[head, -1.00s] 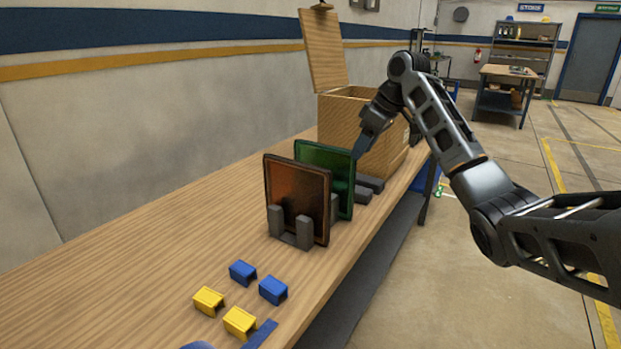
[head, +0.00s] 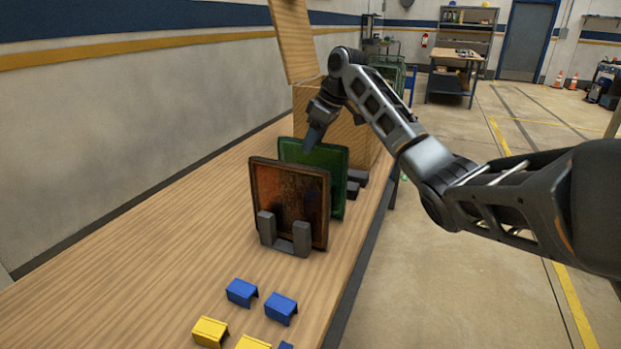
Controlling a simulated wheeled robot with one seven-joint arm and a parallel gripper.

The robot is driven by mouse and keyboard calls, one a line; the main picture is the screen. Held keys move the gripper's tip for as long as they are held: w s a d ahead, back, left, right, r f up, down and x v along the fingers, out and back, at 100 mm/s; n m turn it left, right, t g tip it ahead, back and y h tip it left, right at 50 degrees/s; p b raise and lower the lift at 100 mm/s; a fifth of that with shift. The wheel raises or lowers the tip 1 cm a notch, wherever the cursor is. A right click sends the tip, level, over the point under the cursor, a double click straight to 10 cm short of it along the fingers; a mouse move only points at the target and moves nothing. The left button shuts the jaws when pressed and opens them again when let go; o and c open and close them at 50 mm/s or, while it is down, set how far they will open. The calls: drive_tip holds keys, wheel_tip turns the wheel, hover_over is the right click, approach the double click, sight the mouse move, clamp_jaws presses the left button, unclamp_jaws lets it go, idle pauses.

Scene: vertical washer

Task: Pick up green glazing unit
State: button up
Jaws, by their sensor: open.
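The green glazing unit (head: 333,165) stands upright on the bench, held in a dark stand. It is partly hidden behind an orange-brown glazing unit (head: 289,198), which stands upright in a grey stand (head: 285,235). My gripper (head: 310,146) points downward at the top edge of the green unit, near its middle. It is open, and the far finger is hard to make out. I cannot tell whether a finger touches the green unit.
An open wooden box (head: 338,125) with its lid raised stands behind the green unit. Blue blocks (head: 242,292) and yellow blocks (head: 210,331) lie at the front of the wooden bench (head: 150,260). The bench's left part is clear, with a wall beyond.

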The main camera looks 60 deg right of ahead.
drive_tip(key=x, duration=0.3)
drive_tip(key=shift+w+d+f, duration=0.1)
drive_tip(key=shift+f, duration=0.15)
drive_tip(key=shift+f+p, duration=0.25)
drive_tip(key=shift+p, duration=0.1)
idle(0.3)
clamp_jaws()
drive_tip(key=shift+r, duration=0.15)
idle(1.1)
